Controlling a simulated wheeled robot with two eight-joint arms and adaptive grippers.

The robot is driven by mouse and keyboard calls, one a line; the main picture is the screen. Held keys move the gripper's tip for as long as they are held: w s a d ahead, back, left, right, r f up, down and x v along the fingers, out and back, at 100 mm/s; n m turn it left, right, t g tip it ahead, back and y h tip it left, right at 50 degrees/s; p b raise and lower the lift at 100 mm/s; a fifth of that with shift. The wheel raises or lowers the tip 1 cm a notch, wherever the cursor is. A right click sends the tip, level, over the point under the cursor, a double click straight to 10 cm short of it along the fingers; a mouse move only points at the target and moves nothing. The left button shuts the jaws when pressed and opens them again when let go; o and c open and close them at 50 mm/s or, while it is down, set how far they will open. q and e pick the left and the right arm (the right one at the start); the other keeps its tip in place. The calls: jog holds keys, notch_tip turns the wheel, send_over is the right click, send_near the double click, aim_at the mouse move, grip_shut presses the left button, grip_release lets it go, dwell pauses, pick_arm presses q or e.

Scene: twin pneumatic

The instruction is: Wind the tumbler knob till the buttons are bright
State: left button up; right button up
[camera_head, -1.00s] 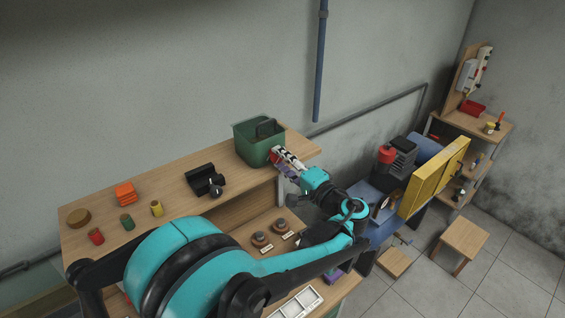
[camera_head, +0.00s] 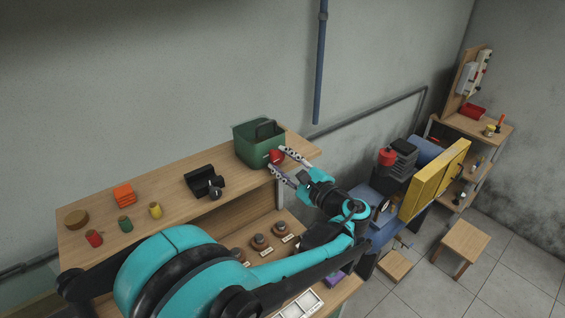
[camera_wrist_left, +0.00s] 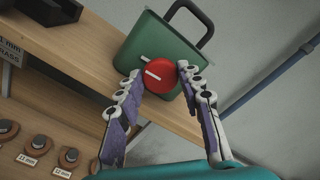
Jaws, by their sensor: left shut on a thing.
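A green box with a dark handle (camera_head: 246,138) stands at the right end of the wooden shelf. A round red knob (camera_head: 276,157) sits on its front face; in the left wrist view the knob (camera_wrist_left: 160,75) has a white pointer line directed left and slightly up. A short white mark shows on the box above it. My left gripper (camera_wrist_left: 159,70) has one finger on each side of the knob, shut on it; it also shows in the head view (camera_head: 276,159). I see no lit buttons. My right gripper is not in view.
A black device (camera_head: 203,181), orange blocks (camera_head: 124,194) and small coloured cylinders lie on the shelf to the left. Round brown pieces with labels (camera_head: 259,242) sit on the lower board. A yellow panel (camera_head: 434,180) and a stool (camera_head: 465,240) stand at right.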

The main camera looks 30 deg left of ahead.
pick_arm(q)
jog(key=shift+m, duration=0.5)
jog(key=o, duration=1.2)
jog(key=shift+c, duration=0.2)
jog(key=v, duration=1.2)
jog(key=shift+w, duration=0.1)
